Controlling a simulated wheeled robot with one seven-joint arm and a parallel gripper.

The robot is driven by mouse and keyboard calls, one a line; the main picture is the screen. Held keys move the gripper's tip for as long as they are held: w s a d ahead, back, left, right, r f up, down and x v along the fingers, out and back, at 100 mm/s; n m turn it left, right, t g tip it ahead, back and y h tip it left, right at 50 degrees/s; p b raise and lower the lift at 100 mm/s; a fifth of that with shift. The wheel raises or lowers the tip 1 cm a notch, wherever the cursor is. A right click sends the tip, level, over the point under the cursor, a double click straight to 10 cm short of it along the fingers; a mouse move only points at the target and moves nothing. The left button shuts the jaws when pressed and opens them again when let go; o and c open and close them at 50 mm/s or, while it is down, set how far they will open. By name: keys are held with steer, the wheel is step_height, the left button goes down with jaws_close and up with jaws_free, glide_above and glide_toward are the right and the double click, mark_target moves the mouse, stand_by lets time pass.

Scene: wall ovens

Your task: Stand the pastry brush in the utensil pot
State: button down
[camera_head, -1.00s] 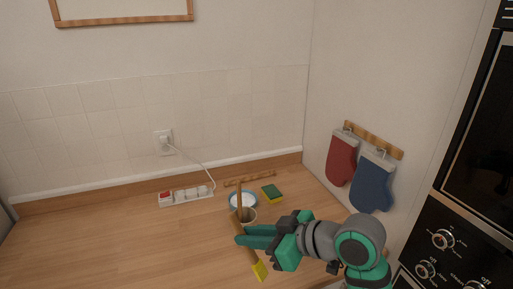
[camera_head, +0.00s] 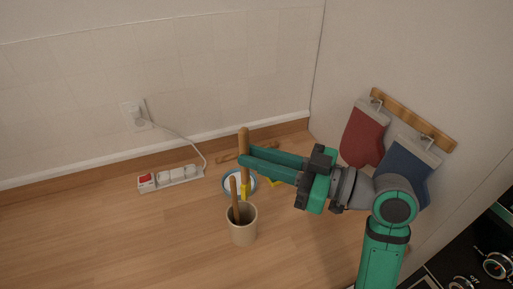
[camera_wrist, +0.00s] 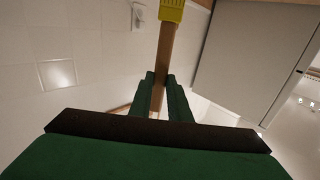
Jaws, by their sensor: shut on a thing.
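The pastry brush (camera_head: 244,140) has a wooden handle and a yellow head. My gripper (camera_head: 248,157) is shut on its handle and holds it nearly upright, head down. In the wrist view the brush (camera_wrist: 164,50) runs between my two fingers (camera_wrist: 160,93), with the yellow head at the top edge. The utensil pot (camera_head: 242,230) is a beige cylinder standing on the counter, with a wooden-handled utensil (camera_head: 235,200) leaning in it. The yellow head appears just above the pot's back rim in the picture; I cannot tell its depth relative to the pot.
A white bowl with a blue rim (camera_head: 228,186) stands behind the pot. A yellow sponge (camera_head: 277,183) is mostly hidden by my gripper. A power strip (camera_head: 171,178) lies by the wall. Red (camera_head: 363,137) and blue (camera_head: 404,168) oven mitts hang at right. The counter's left is clear.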

mark_target(248, 187)
steer(key=shift+s+f, duration=0.1)
steer(key=shift+f, duration=2.9)
steer(key=shift+d+f, duration=0.15)
steer(key=shift+f, duration=0.45)
steer(key=shift+a+f, duration=0.2)
steer(key=shift+f, duration=1.2)
steer(key=shift+d+f, duration=0.1)
steer(key=shift+f, duration=1.8)
